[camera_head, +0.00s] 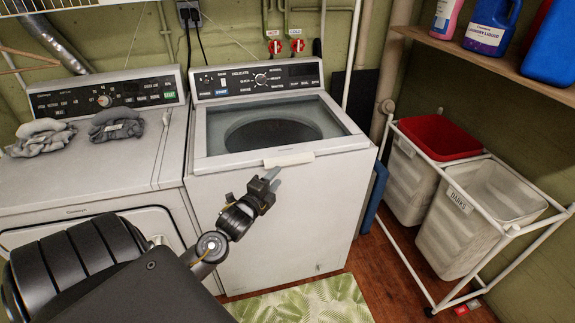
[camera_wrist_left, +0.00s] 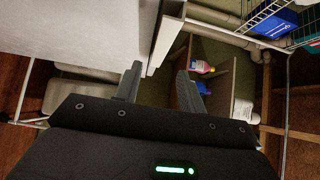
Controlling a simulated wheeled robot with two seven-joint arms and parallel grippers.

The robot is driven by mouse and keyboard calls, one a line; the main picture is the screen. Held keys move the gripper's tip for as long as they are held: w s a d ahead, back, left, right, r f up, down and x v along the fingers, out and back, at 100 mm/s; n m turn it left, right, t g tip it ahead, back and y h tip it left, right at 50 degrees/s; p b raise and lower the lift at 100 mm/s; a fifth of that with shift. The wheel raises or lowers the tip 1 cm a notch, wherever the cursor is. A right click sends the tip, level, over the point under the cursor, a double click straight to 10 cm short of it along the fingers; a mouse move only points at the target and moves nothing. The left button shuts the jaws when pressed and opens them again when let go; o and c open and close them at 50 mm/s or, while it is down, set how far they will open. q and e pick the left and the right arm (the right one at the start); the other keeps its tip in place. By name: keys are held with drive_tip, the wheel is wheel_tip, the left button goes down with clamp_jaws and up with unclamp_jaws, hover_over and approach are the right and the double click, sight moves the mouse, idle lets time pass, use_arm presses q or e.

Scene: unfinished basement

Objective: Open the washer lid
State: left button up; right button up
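The white washer (camera_head: 270,220) stands in the middle of the head view. Its lid (camera_head: 228,162), a light frame around a dark see-through window, lies flat and closed. A pale handle (camera_head: 290,159) sticks out at the lid's front edge. My left gripper (camera_head: 271,174) is just in front of and below the handle, slightly to its left. In the left wrist view the gripper (camera_wrist_left: 158,88) has its two fingers apart with nothing held. A white edge of the washer (camera_wrist_left: 168,32) lies just beyond the fingers; contact cannot be told. My right gripper is not in view.
A white dryer (camera_head: 80,165) with grey cloths (camera_head: 118,124) on top stands at left. A rolling rack (camera_head: 490,245) with hampers stands at right, below a shelf (camera_head: 490,65) of detergent bottles. A green leaf-patterned mat (camera_head: 305,300) lies before the washer.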

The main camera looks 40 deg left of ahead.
sight(290, 163)
use_arm(q)
drive_tip(key=w, duration=0.2)
drive_tip(key=w+a+p, duration=0.1)
drive_tip(key=w, duration=0.5)
drive_tip(key=shift+a, duration=0.2)
drive_tip(key=shift+f, duration=0.1)
clamp_jaws()
